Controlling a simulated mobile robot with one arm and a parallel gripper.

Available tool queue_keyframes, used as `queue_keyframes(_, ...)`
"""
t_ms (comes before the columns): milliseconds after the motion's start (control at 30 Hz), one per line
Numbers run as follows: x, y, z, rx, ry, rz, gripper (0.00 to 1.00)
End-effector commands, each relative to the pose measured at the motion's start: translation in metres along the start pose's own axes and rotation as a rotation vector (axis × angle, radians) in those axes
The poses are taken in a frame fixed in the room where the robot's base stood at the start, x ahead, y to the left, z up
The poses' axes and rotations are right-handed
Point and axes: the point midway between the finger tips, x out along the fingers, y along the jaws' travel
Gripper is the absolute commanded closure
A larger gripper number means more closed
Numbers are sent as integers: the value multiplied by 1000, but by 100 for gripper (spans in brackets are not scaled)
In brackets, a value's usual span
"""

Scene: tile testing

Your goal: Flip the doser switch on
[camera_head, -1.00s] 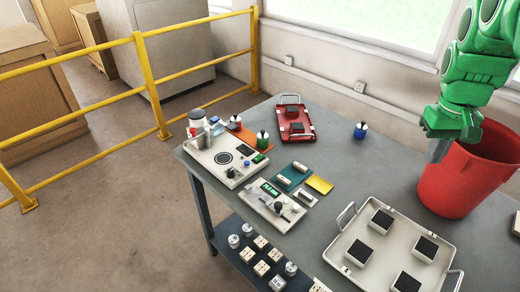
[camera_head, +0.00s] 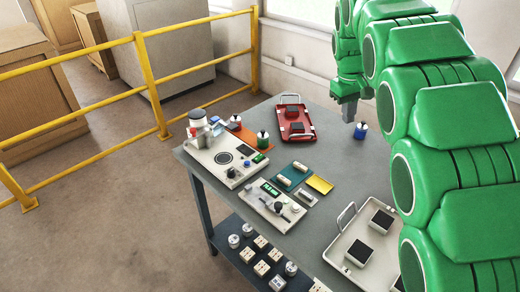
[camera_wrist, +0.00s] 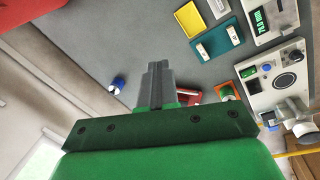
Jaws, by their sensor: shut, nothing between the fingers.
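Two pale bench devices stand at the table's left side, and I cannot tell for certain which is the doser. One (camera_head: 222,172) has a dark ring, a small dark screen, knobs and a white jar (camera_head: 198,125) at its back; it also shows in the wrist view (camera_wrist: 262,97). The other (camera_head: 262,197) has a green-lit display, a dark knob and a lever-like part; it also shows in the wrist view (camera_wrist: 286,28). Switch positions are too small to read. My gripper (camera_head: 348,116) is shut and empty, above the table's back edge, well right of both; its fingers (camera_wrist: 155,78) point over bare tabletop.
A red tray (camera_head: 287,124) lies at the back, teal (camera_head: 283,179) and yellow (camera_head: 319,185) pieces mid-table. A white tray (camera_head: 338,246) is at front right. Yellow railing (camera_head: 148,75) runs behind on the left.

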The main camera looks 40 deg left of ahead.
Motion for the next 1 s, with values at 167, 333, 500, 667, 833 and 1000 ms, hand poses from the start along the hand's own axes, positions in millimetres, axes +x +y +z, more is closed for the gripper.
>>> queue_keyframes(167,8,-31,-38,-84,9,4,100)
queue_keyframes(333,13,-63,-70,-160,20,6,100)
queue_keyframes(500,19,-98,-99,-235,36,5,100)
queue_keyframes(667,27,-135,-123,-308,45,1,100)
queue_keyframes(833,35,-174,-144,-380,59,-6,100)
queue_keyframes(1000,40,-204,-158,-434,71,-13,100)
